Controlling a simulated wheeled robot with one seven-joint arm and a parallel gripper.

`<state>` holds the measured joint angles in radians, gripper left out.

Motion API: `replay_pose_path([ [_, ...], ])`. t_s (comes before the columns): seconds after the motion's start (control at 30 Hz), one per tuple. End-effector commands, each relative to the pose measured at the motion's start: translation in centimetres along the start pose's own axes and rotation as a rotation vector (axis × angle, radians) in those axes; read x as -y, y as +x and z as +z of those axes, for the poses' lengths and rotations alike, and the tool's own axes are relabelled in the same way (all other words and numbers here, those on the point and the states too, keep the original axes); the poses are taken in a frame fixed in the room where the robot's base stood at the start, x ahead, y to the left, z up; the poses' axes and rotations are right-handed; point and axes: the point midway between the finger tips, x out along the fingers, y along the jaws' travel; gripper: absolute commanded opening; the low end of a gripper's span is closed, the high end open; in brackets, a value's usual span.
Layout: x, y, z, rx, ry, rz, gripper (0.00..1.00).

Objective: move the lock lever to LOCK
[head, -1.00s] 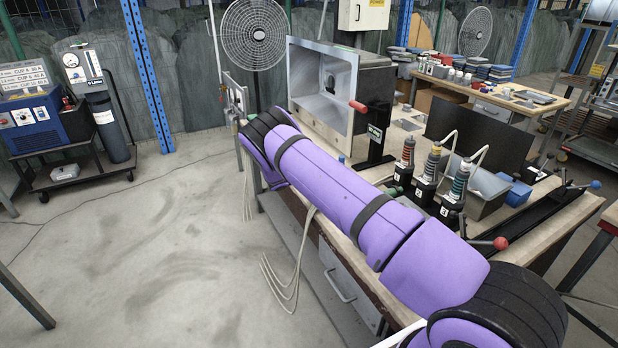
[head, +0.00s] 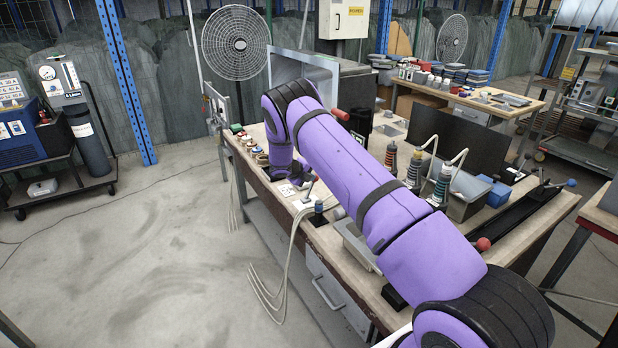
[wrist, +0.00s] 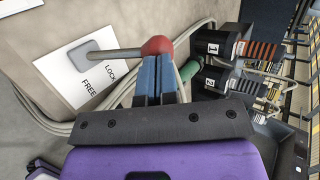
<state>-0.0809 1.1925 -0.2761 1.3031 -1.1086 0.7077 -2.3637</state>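The lock lever (wrist: 119,52) shows in the wrist view as a grey rod with a red knob. It runs from a grey pivot block over a white card (wrist: 78,84) lettered LOCK and FREE. The rod points right in the picture, with both words below it. The blue fingers of my gripper (wrist: 157,60) are close together, with their tips at the near side of the red knob. They look shut, not around the knob; whether they touch it is unclear. In the head view, my purple arm reaches down to the bench and the fingers are hard to make out.
Pale cables (wrist: 205,35) run beneath my gripper. Black numbered blocks with coils (wrist: 228,45) stand close to its right. The floor (head: 150,260) left of the bench is clear.

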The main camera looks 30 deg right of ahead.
Motion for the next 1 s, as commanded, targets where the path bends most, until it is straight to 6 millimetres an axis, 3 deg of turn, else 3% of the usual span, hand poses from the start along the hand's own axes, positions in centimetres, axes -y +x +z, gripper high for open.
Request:
replay_pose_path([
  [0.3,0.1,0.1,-0.1,-0.002,0.001,-0.003,0.00],
  [0.47,0.2,-1.1,-0.2,-0.001,0.003,-0.002,0.00],
  [1.0,-0.1,-11.4,-0.5,-0.003,0.004,-0.001,0.00],
])
